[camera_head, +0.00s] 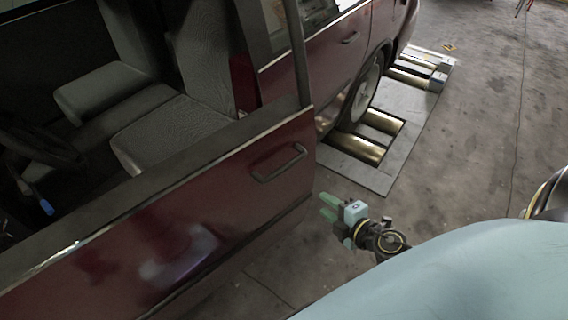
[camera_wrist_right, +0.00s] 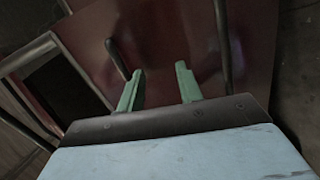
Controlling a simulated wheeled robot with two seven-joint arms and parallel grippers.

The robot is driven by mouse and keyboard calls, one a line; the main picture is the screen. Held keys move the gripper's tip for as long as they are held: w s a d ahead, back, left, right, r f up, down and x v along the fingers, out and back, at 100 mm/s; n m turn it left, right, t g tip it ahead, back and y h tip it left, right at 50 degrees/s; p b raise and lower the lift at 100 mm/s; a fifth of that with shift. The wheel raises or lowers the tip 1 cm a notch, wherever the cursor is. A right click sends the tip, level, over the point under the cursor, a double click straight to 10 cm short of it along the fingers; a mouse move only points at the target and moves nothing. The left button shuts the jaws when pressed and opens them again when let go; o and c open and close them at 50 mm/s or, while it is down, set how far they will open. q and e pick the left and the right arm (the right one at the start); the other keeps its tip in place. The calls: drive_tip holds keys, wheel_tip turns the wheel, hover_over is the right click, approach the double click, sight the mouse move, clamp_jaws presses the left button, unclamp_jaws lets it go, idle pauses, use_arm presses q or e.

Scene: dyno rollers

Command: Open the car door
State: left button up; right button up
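The dark red front car door (camera_head: 215,222) stands ajar in the head view, its rear edge swung out from the body, with the seats showing behind it. Its handle (camera_head: 280,163) is a bar near the rear edge. My right gripper (camera_head: 326,206) is just to the right of the door's edge, below the handle and apart from it. In the right wrist view, its two green fingers (camera_wrist_right: 158,85) are spread with nothing between them. The red door panel (camera_wrist_right: 165,40) is ahead of them, with a dark bar (camera_wrist_right: 117,58) beside the left finger. My left gripper is not in view.
The rear door (camera_head: 335,60) looks shut. A metal roller plate (camera_head: 375,150) lies under the rear wheel (camera_head: 365,95). A steering wheel (camera_head: 40,145) shows inside the car. The concrete floor (camera_head: 480,130) to the right is mostly clear.

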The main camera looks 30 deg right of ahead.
sight(284, 166)
wheel_tip(284, 166, up, 7)
drive_tip(key=w+a+n+t+y, duration=0.1)
drive_tip(key=a+n+y, duration=0.1)
drive_tip(key=a+n, duration=0.1)
drive_tip(key=shift+m, duration=0.3)
drive_tip(key=p+x, duration=0.1)
drive_tip(key=x, duration=0.6)
drive_tip(key=p+x, duration=0.1)
drive_tip(key=x, duration=0.3)
drive_tip(key=shift+w+d+r+p, duration=0.2)
drive_tip(key=shift+w+r+p, duration=0.05)
drive_tip(key=shift+w+p, duration=0.1)
drive_tip(key=shift+x, duration=0.8)
drive_tip(key=shift+f, duration=0.1)
clamp_jaws()
